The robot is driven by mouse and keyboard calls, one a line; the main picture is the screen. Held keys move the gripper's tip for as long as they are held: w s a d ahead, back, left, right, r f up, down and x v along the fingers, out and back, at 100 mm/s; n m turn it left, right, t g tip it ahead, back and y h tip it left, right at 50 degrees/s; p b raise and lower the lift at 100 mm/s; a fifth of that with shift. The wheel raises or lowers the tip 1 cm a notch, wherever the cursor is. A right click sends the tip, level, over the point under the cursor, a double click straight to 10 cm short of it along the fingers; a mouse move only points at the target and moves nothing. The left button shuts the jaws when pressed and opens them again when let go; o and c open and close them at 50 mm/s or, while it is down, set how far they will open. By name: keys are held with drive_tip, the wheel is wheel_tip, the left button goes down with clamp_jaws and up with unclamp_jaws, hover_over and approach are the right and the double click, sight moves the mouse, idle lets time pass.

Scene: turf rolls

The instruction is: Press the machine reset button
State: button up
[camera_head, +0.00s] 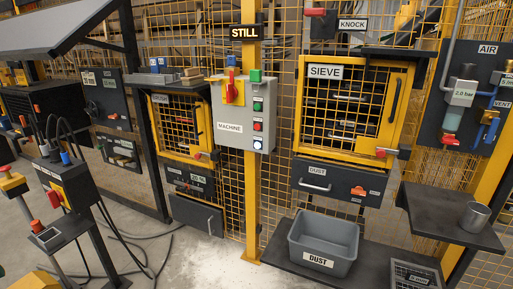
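A grey control box labelled MACHINE (230,145) is mounted on the yellow post under the STILL sign (246,32). It has a red-and-yellow switch (232,88) at its upper left. The small labels beside these buttons are too small to read, so I cannot tell by text which one is reset. My gripper is not in view.
Right of the box is the yellow SIEVE door (299,105) with a DUST drawer (340,182) below. A grey DUST bin (324,246) stands on a low dark shelf. A metal cup (474,217) stands on the right shelf. Cables (120,262) lie on the left floor.

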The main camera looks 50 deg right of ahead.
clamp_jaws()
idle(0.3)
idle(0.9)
